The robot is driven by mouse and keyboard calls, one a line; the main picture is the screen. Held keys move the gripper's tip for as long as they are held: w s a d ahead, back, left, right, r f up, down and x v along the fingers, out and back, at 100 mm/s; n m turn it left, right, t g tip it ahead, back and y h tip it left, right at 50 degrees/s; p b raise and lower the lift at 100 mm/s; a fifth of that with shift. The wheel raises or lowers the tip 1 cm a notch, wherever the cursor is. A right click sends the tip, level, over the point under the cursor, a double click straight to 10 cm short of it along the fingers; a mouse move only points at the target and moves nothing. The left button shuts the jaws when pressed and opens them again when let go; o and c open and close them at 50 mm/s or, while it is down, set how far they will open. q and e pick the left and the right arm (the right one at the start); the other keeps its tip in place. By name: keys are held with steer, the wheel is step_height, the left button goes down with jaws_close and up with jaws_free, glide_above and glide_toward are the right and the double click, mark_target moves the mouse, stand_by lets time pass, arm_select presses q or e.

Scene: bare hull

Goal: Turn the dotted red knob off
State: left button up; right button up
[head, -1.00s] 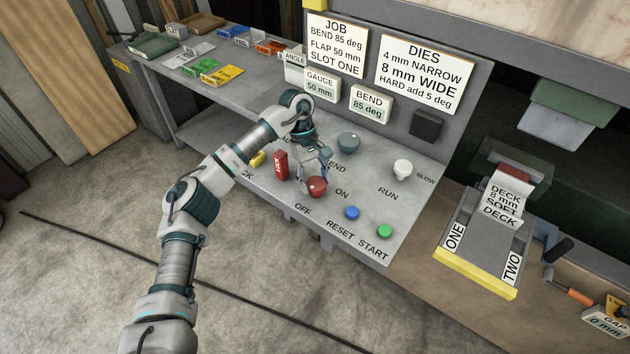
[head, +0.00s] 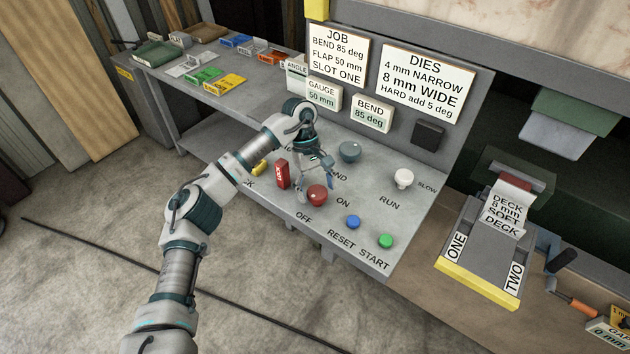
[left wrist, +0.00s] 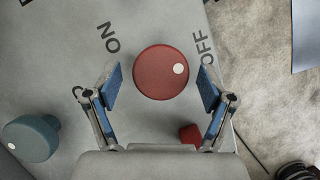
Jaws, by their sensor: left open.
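The red knob (head: 317,195) stands on the grey sloping panel between the ON and OFF labels. In the left wrist view the red knob (left wrist: 158,74) is round, with a white dot near its rim on the OFF side. My left gripper (head: 318,180) is just above the knob. The left wrist view shows this gripper (left wrist: 160,84) open and empty, one blue-padded finger on either side of the knob with gaps. Whether the fingertips reach down to the knob's height I cannot tell. My right gripper is not in view.
A red LOCK piece (head: 283,173) stands left of the knob. A teal knob (head: 350,152) and a white knob (head: 403,178) are behind and to the right. Blue (head: 352,222) and green (head: 386,241) buttons sit at the panel's front right.

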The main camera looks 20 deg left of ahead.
arm_select(q)
steer(key=v, duration=1.1)
steer(key=shift+w+r, duration=0.15)
steer(key=shift+r, duration=0.2)
